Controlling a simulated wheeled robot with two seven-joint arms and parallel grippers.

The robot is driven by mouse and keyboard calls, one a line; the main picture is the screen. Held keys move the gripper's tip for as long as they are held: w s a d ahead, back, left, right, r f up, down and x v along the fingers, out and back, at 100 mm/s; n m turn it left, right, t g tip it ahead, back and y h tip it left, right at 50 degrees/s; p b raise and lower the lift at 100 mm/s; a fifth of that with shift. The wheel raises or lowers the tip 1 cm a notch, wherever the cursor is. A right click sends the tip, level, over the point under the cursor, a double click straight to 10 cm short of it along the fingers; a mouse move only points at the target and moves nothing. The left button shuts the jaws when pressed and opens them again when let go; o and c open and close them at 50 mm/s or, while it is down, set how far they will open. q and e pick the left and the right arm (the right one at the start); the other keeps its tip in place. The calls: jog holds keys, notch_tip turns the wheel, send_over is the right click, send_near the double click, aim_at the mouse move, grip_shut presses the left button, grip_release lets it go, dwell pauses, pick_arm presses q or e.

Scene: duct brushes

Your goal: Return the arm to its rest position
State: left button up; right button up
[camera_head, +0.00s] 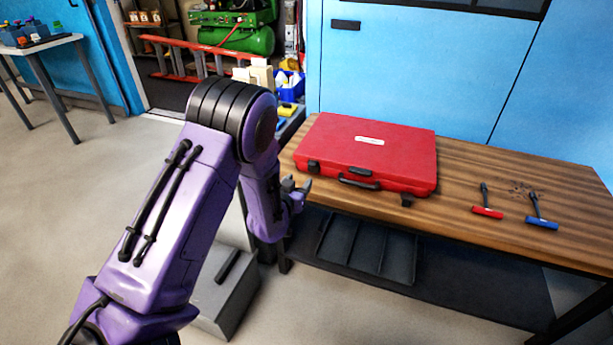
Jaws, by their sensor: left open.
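My left arm is purple with black joints and reaches in from the lower left. Its gripper (297,188) is open and seems empty, at the left front edge of the wooden table, just left of the red case. The arm hides part of the gripper. A closed red case (375,150) with a black handle lies on the table. My right gripper is not in view.
The wooden table (460,170) stands against a blue wall. A dark tray (367,249) sits on its lower shelf. A grey box (225,295) is on the floor below my arm. A small side table (47,45) stands at the far left. Open floor lies to the left.

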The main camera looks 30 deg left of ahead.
pick_arm(q)
jog(key=s+d+f+n+g+p, duration=0.1)
jog(key=s+d+f+g+p, duration=0.2)
jog(key=s, duration=0.9)
jog(key=s+d+f+n+g+p, duration=0.1)
jog(key=s+d+f+g+p, duration=0.2)
jog(key=s, duration=0.9)
jog(key=s+d+f+n+g+p, duration=0.1)
jog(key=s+d+f+g+p, duration=0.2)
jog(key=s, duration=0.9)
notch_tip(320, 180, down, 5)
jog(key=g, duration=0.3)
jog(key=shift+s+r+n+h, duration=0.15)
jog(key=shift+s+n+h, duration=0.15)
jog(key=shift+n, duration=0.1)
jog(key=shift+w, duration=0.1)
